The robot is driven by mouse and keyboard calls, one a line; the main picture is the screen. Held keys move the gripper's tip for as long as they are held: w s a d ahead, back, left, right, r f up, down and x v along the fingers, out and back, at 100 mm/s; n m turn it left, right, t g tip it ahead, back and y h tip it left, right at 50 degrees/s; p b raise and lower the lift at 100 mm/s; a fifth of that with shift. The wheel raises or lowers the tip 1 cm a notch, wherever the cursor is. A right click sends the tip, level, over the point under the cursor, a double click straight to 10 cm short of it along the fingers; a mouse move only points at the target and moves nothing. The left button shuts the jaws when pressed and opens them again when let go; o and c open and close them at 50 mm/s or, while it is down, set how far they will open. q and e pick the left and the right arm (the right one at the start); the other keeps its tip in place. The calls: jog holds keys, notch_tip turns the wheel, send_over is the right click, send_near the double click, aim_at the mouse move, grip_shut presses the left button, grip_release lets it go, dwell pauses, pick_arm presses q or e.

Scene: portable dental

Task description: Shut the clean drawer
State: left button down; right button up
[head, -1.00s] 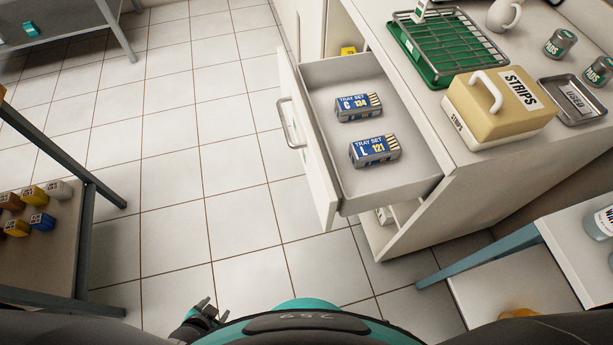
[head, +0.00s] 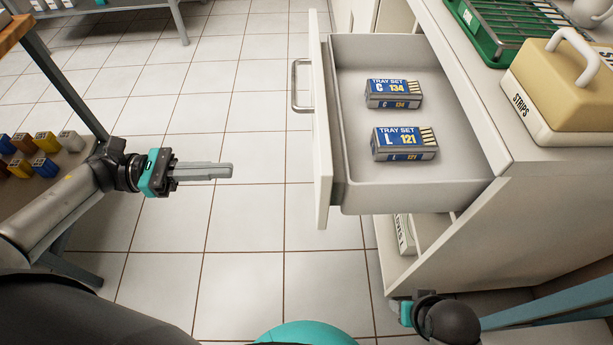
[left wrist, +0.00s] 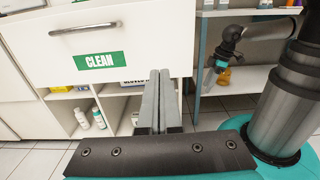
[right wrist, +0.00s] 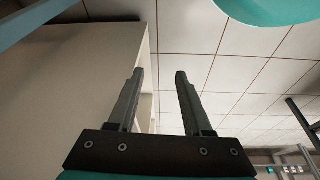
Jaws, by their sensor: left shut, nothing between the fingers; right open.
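The clean drawer (head: 360,190) stands pulled out from the cabinet in the head view, with two tray set boxes, C 134 (head: 393,93) and L 121 (head: 404,143), lying inside. Its front with a green CLEAN label (left wrist: 100,61) and metal bar handle (left wrist: 83,29) shows in the left wrist view. My left gripper (head: 230,171) is shut and empty, left of the drawer front and apart from it, pointing towards it. My right gripper (right wrist: 158,80) is open and empty in its wrist view, low beside a pale cabinet side. Its fingers are not clear in the head view.
The cabinet top (head: 490,130) holds a STRIPS box (head: 570,90) and a green tray with a wire rack (head: 500,38). A shelf with small coloured boxes (head: 40,150) stands at the left. Tiled floor (head: 250,110) is free between shelf and drawer.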

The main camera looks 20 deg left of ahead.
pick_arm(q)
jog(key=b+x, duration=0.1)
jog(key=x, duration=1.3)
pick_arm(e)
jog(key=shift+w+a+r+t, duration=0.1)
jog(key=shift+w+r+t, duration=0.1)
jog(key=shift+r, duration=0.55)
jog(key=shift+w+r+t, duration=0.1)
jog(key=shift+w+r, duration=0.1)
jog(key=shift+r, duration=0.5)
pick_arm(q)
jog(key=shift+d, duration=0.1)
